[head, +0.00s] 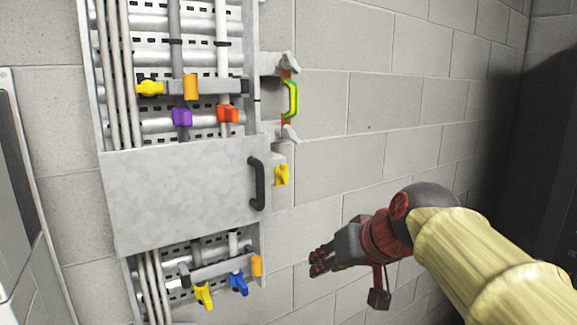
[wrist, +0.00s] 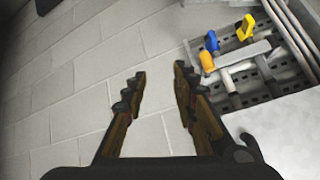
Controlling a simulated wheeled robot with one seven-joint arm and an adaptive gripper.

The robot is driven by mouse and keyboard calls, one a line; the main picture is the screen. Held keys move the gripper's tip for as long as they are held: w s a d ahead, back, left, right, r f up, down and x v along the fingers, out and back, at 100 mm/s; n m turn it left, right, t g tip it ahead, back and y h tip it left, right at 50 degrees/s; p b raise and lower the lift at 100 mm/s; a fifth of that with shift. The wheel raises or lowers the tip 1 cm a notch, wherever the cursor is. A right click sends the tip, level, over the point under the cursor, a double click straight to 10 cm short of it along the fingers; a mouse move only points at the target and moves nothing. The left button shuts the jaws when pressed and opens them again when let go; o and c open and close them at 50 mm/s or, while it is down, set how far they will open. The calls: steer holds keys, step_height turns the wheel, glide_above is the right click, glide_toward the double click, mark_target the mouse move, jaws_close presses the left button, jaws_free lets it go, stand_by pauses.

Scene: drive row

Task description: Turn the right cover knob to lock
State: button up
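The right cover knob (head: 282,175) is a small yellow knob on a bracket just right of the grey metal cover (head: 180,200) in the head view. The cover lies across the middle of the wall rack and has a black handle (head: 258,184) near its right edge. My gripper (head: 320,262) is below and to the right of the knob, apart from it, in front of the bare wall. In the wrist view my gripper (wrist: 160,82) has its two fingers spread with nothing between them. I cannot make out the yellow cover knob in the wrist view.
Below the cover are yellow (head: 204,296), blue (head: 239,284) and orange (head: 257,265) parts. Above it are purple (head: 181,117) and red (head: 228,114) knobs. A green-yellow handle (head: 292,99) sticks out upper right. The block wall to the right is clear.

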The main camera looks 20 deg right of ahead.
steer(key=w+r+n+t+y, duration=0.15)
steer(key=w+r, duration=0.35)
steer(key=r, duration=0.5)
steer(key=n+t, duration=0.3)
steer(key=n, duration=0.1)
glide_toward(288, 168)
steer(key=w, duration=0.2)
steer(key=shift+m+g+y, duration=0.25)
steer(key=shift+y, duration=0.1)
steer(key=x, duration=0.7)
steer(key=shift+w+f, duration=0.25)
steer(key=shift+f, duration=0.2)
steer(key=shift+c, duration=0.9)
jaws_close()
